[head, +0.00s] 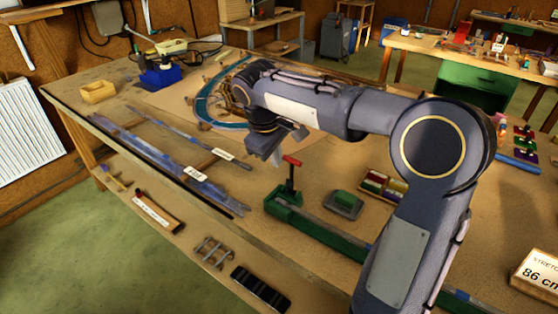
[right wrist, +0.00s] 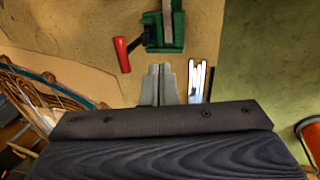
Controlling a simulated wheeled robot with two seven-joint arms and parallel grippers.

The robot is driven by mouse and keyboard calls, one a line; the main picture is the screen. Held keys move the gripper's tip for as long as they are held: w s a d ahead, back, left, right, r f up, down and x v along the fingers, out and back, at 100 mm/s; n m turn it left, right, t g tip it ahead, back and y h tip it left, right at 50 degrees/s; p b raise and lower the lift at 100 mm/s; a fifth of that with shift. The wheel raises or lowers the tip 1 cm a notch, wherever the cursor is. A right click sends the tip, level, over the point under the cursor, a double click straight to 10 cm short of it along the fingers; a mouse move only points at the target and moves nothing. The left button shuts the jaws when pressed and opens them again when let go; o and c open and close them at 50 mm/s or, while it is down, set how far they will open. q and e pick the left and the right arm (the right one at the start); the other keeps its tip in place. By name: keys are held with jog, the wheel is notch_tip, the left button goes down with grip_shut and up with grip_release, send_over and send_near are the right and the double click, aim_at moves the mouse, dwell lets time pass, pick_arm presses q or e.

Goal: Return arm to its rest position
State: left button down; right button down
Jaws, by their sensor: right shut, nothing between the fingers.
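My right arm reaches across the head view from the lower right, over the workbench (head: 330,235). Its gripper (head: 275,157) hangs above the bench, close to a red-handled green clamp tool (head: 284,202). In the right wrist view the two grey fingers (right wrist: 158,84) lie together, shut and empty. The green tool (right wrist: 166,30) and its red handle (right wrist: 122,54) show beyond the fingertips, apart from them. The round leaded panel with a blue-green rim (head: 203,108) lies partly hidden behind my arm. My left gripper is not in view.
Long grey strips (head: 150,155) with labels lie along the bench's left edge. A green block (head: 344,203) and a tray of coloured pieces (head: 376,184) sit under my forearm. A blue tool (head: 161,76) and a yellow box (head: 98,92) stand at the far end.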

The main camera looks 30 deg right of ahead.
notch_tip(320, 180, up, 7)
dwell(0.3)
jog(key=s+a+f+m+t+y, duration=0.1)
jog(key=s+a+f+m+y, duration=0.1)
jog(key=s, duration=0.5)
jog(key=s+a+f+m+t+y, duration=0.1)
jog(key=s+a+f+m+y, duration=0.1)
jog(key=s+f, duration=0.5)
jog(key=s+a+f+m+t+y, duration=0.2)
jog(key=s+a+f, duration=0.2)
jog(key=s, duration=0.4)
jog(key=shift+s+a+f+y, duration=0.3)
jog(key=shift+s+f+y, duration=0.1)
jog(key=shift+f, duration=0.05)
jog(key=shift+s, duration=0.1)
